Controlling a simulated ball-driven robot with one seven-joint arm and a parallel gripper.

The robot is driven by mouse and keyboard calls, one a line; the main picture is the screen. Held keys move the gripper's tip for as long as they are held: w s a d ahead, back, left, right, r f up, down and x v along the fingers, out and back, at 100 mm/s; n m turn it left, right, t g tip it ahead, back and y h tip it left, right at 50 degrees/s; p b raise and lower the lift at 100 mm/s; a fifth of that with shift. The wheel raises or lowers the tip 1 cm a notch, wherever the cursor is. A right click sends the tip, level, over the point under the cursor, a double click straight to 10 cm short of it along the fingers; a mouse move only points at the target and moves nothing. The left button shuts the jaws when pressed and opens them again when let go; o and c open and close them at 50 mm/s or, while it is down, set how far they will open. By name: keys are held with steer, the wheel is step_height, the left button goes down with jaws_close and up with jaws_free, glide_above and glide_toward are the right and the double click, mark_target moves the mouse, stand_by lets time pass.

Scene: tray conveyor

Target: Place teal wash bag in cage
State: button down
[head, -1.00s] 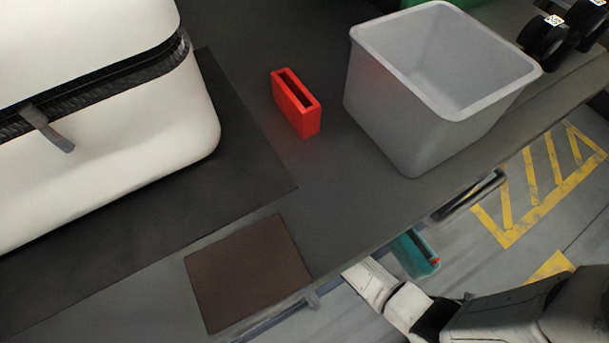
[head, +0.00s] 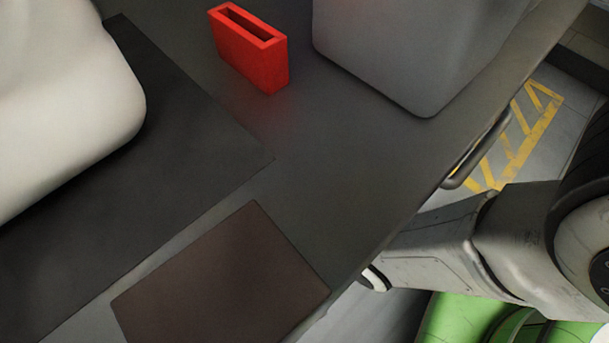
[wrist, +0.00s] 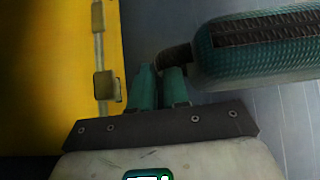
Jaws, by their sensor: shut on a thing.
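The teal wash bag (wrist: 262,62) shows at the upper right of the wrist view, with a dark zip along its top and ribbed teal sides. A short dark loop at its left end reaches between the teal fingertips of my gripper (wrist: 160,74). The gripper is shut on this loop, and the bag hangs out to the right of the fingers. In the head view my gripper and the bag are out of sight; only my arm shows at the lower right. I cannot make out a cage for certain in either view.
A yellow panel with a metal latch (wrist: 104,84) stands close left of my gripper. In the head view, a grey bin (head: 400,50), red slotted holder (head: 250,55), white case (head: 60,110) and brown mat (head: 222,285) rest on the dark surface. Yellow-striped floor (head: 520,130) lies beyond its edge.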

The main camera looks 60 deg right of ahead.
steer(key=f+b, duration=0.1)
steer(key=w+f+b, duration=0.1)
steer(key=f+b, duration=0.2)
steer(key=shift+w+d+f, duration=0.25)
steer(key=shift+d+f, duration=0.05)
steer(key=shift+f, duration=0.25)
steer(key=c, duration=1.1)
jaws_free()
steer(key=p+v, duration=0.4)
steer(key=v, duration=0.3)
steer(key=s+a+r+m+t+y, duration=0.1)
steer(key=s+a+m+y, duration=0.3)
steer(key=s+a+m, duration=0.4)
steer(key=s+a+r+m+t+y, duration=0.1)
steer(key=s+a+r+m+y, duration=0.1)
steer(key=s+r, duration=0.3)
steer(key=s+a+r+m+t+y, duration=0.1)
steer(key=s+a+r+m+y, duration=0.1)
steer(key=s+r+m, duration=0.3)
steer(key=shift+s+a+r+t, duration=0.3)
steer(key=shift+s+a, duration=0.45)
steer(key=shift+a, duration=0.05)
